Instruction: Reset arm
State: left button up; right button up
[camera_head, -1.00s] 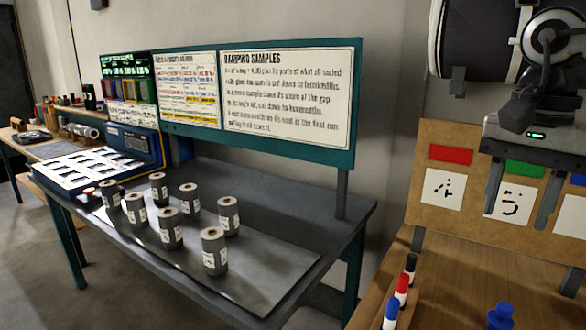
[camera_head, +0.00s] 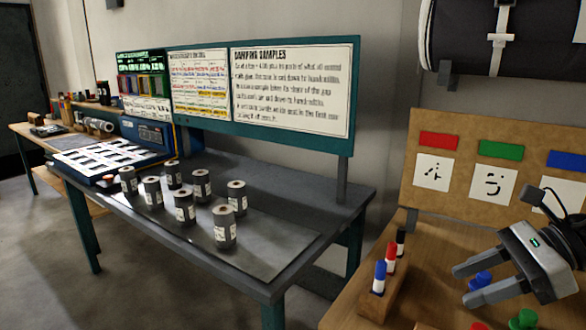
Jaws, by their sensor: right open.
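My right gripper (camera_head: 464,285) is at the lower right, above the wooden table, with its two fingers pointing left. The fingers are spread apart and nothing is held between them. A blue object (camera_head: 481,280) shows in the gap between the fingers, and I cannot tell how far below them it is. My left gripper is not in view.
A wooden block with several markers (camera_head: 384,294) stands left of the gripper. A board (camera_head: 421,202) with coloured patches and cards stands behind it. Red (camera_head: 479,326) and green (camera_head: 523,320) objects lie low right. Several grey rolls (camera_head: 225,229) stand on the dark table (camera_head: 305,196).

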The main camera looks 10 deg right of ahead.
notch_tip(320, 180, down, 18)
jog(key=s+a+m+t+h+b, duration=0.1)
jog(key=m+t, duration=0.5)
jog(key=m, duration=0.8)
jog(key=s+a+r+m+t+h, duration=0.15)
jog(key=m+t, duration=0.35)
jog(key=m, duration=0.8)
jog(key=s+a+f+m+g+h, duration=0.2)
jog(key=s+a+f+m, duration=0.2)
jog(key=a+f+m, duration=0.3)
jog(key=s+a+f+m+g+h+b, duration=0.1)
jog(key=s+a+f+m, duration=0.3)
jog(key=m, duration=1)
jog(key=a+f+g+h, duration=0.1)
jog(key=a+f, duration=0.1)
jog(key=a, duration=0.1)
jog(key=shift+s+a+f, duration=0.2)
jog(key=shift+a+f, duration=0.05)
jog(key=shift+f, duration=0.1)
